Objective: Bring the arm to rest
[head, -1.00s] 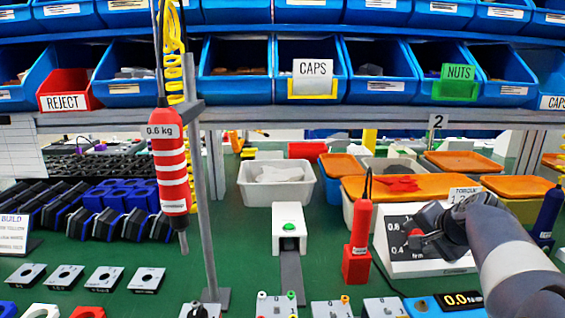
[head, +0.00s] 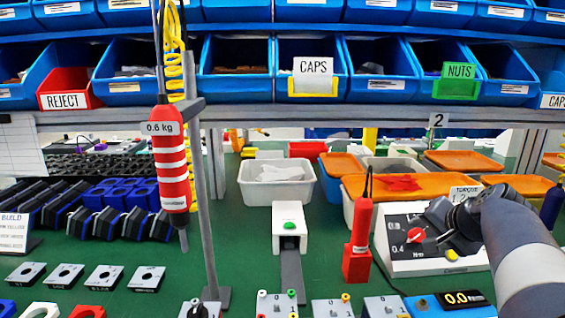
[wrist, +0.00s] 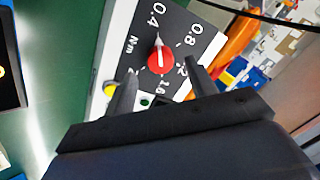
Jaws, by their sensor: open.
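My gripper (head: 437,228) is at the right in the head view, in front of the white torque box with its dark dial plate (head: 398,224). The red rotary knob (head: 416,236) with a white pointer shows just left of the gripper. In the wrist view the red knob (wrist: 160,60) lies beyond the two dark fingers of my gripper (wrist: 158,85), apart from them. Its white pointer is directed toward the 0.4 mark. The fingers are spread with nothing between them. Part of the dial plate is hidden by my gripper in the head view.
A red screwdriver (head: 361,232) stands in its holder left of the torque box, with a cable between them. Another red driver (head: 170,165) hangs at left. A yellow button (head: 451,254) is on the box.

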